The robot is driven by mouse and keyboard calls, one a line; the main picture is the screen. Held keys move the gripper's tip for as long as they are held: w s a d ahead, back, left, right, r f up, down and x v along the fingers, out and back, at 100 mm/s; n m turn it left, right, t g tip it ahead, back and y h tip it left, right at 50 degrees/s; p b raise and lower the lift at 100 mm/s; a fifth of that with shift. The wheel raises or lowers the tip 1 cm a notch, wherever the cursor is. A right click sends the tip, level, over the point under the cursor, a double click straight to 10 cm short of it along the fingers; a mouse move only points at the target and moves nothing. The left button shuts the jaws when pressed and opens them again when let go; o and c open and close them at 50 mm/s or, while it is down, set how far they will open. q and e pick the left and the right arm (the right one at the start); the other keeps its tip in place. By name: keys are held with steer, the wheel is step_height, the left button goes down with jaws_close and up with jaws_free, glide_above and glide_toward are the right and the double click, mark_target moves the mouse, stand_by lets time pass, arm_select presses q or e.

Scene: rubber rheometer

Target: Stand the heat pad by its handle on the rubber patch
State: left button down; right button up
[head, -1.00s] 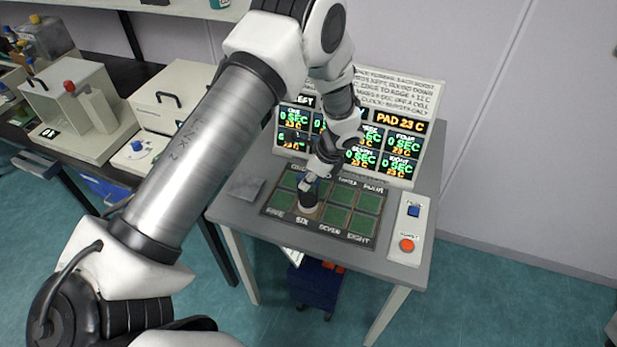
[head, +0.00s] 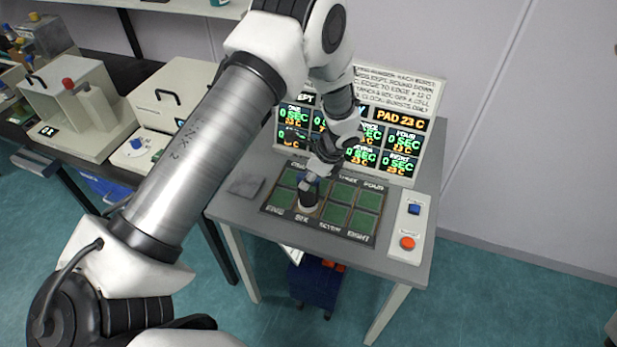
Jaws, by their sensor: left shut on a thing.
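My left gripper (head: 311,180) points down over the dark board (head: 288,227) with green cells on the grey table. It is shut on the heat pad's handle. The heat pad (head: 308,202) shows as a small pale and dark round piece at the cell labelled SIX, in the front row. Whether it touches the board is too small to tell. A grey square patch (head: 246,186) lies on the table left of the board; I cannot tell if it is the rubber patch. My right gripper is not in view.
Behind the board stands a display panel (head: 400,140) with several timers and "PAD 23 C". A white box with a blue button (head: 414,209) and an orange-red button (head: 407,243) is at the right. Cream machines (head: 172,97) stand on the left bench.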

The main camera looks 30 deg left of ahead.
arm_select(q)
steer(key=shift+f, duration=0.2)
steer(key=c, duration=0.9)
jaws_free()
steer(key=shift+c, duration=0.2)
steer(key=v, duration=1.2)
